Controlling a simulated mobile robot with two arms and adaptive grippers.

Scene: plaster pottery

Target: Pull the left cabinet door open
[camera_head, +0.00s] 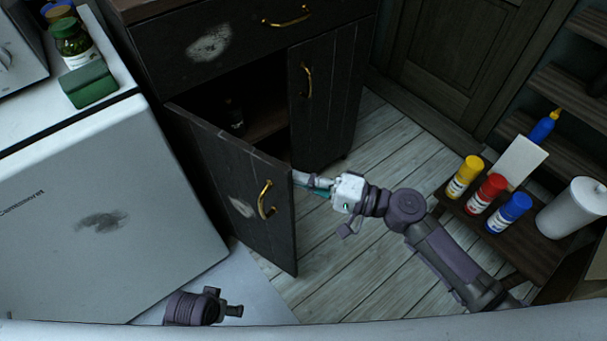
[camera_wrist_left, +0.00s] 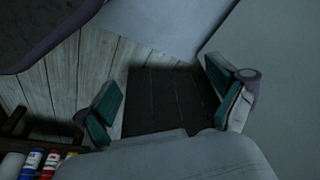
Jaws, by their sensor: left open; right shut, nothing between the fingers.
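The left cabinet door (camera_head: 235,185) is dark wood with a brass handle (camera_head: 266,200) and a pale worn patch. It stands swung well open from the dark cabinet (camera_head: 140,60). My right gripper (camera_head: 308,183) is shut and empty at the door's free edge, on its inner side; the door may hide the fingertips, and I cannot tell whether they touch. My left gripper (camera_wrist_left: 165,105) is open in the left wrist view, with a dark wooden panel beyond its teal pads. In the head view only part of my left arm shows, at the bottom.
The right cabinet door (camera_head: 330,95) is shut. A dark bottle (camera_head: 235,118) stands inside the opening. A white appliance (camera_head: 110,210) stands left of the open door. A low shelf with yellow, red and blue bottles (camera_head: 487,192) is at right. Plank floor (camera_head: 390,150) lies clear between.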

